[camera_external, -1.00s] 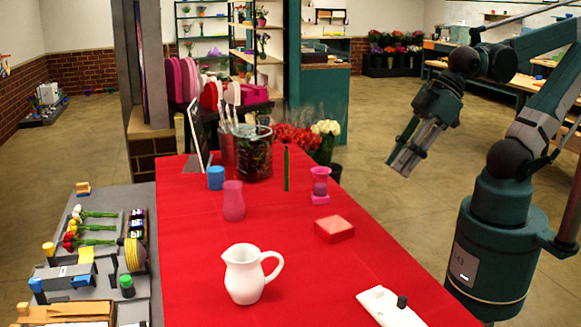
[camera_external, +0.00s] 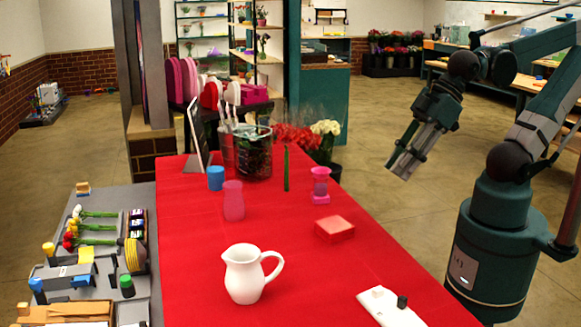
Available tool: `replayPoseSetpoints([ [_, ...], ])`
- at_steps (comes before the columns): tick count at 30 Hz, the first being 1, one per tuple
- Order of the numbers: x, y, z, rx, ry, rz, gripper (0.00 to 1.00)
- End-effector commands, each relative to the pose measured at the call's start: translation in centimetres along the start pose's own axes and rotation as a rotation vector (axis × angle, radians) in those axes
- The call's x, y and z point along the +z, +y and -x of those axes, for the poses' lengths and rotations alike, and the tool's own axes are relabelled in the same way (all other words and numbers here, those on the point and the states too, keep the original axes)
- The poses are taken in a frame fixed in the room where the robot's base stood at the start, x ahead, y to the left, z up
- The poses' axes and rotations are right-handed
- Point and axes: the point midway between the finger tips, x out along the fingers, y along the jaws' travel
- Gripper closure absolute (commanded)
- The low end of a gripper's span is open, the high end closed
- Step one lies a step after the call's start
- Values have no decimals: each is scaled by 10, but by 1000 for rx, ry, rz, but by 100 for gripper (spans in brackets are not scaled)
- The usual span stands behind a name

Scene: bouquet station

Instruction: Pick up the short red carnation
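Several short flowers with green stems lie in a tray on the grey side table at the left. A small red bloom (camera_external: 68,244), apparently the short red carnation, is at the left end of the lowest stem. White (camera_external: 77,211) and yellow (camera_external: 72,223) blooms lie above it. My gripper (camera_external: 398,171) hangs in the air at the right, beyond the red table's right edge, pointing down and left. It is far from the flowers and nothing shows in it. Its finger gap is too small to judge.
The red-covered table (camera_external: 200,270) lies between my gripper and the flowers. On it are a white pitcher (camera_external: 244,275), pink vase (camera_external: 233,202), blue cup (camera_external: 216,178), red box (camera_external: 334,228), pink hourglass-shaped object (camera_external: 320,185), upright green stem (camera_external: 286,170) and dark glass container (camera_external: 253,155).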

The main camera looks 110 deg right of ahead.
Motion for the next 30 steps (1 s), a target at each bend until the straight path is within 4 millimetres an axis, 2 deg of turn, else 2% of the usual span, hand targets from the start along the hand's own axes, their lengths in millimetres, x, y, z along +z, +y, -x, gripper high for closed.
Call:
replayPoseSetpoints([
  [4, 0, 0, 0, 0, 0, 0, 76],
  [11, 0, 0, 0, 0, 0, 0, 48],
  [23, -2, 1, 0, 3, -2, -7, 48],
  [30, -16, 12, 0, 26, -24, -68, 48],
])
